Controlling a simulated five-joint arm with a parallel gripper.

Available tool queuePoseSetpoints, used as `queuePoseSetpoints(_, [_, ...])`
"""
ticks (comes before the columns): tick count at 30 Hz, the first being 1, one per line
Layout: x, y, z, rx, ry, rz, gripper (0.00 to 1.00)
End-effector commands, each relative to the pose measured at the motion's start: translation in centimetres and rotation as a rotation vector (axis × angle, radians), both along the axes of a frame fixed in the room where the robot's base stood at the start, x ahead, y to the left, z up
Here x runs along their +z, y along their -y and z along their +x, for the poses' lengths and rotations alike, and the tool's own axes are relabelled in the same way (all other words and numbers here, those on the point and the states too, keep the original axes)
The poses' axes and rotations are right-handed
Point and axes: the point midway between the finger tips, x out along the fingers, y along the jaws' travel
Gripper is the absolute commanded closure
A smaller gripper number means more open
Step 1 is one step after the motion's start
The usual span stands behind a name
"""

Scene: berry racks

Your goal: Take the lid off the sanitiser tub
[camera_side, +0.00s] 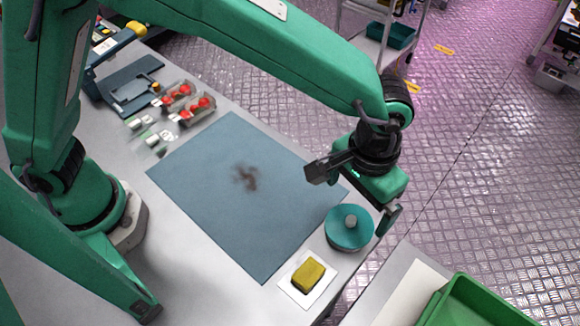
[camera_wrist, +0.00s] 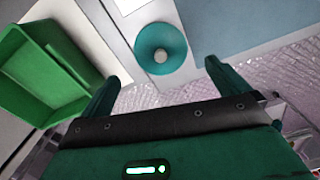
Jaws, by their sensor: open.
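The sanitiser tub's round teal lid (camera_side: 338,218) has a grey knob (camera_side: 350,221) in its middle. It lies near the table's front right edge, seemingly on the tub, whose body I cannot clearly make out. In the wrist view the lid (camera_wrist: 143,42) shows from above, with its knob (camera_wrist: 160,56) towards my gripper. My gripper (camera_wrist: 163,82) is open and empty, its two fingers apart. In the side view my gripper (camera_side: 386,214) is above and to the right of the lid, apart from it.
A yellow sponge (camera_side: 308,275) lies on a white pad (camera_side: 288,287) near the lid. A blue-grey mat (camera_side: 215,190) with a dark smear covers the table's middle. A green crate (camera_side: 440,300) stands at lower right. Punnets of red berries (camera_side: 185,103) sit at the far left.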

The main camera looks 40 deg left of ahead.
Motion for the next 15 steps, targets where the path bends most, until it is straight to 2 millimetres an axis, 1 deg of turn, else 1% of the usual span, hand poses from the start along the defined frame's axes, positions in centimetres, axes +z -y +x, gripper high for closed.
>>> queuePoseSetpoints(1, [-0.5, 0.0, 0.0, 0.000, -0.002, 0.001, 0.00])
queuePoseSetpoints(4, [-1.2, -0.1, 0.0, 0.000, -0.001, 0.001, 0.00])
queuePoseSetpoints(12, [-1.7, -0.1, 0.0, 0.000, 0.000, 0.000, 0.00])
queuePoseSetpoints(15, [-2.2, -0.1, 0.0, 0.000, -0.002, 0.001, 0.00])
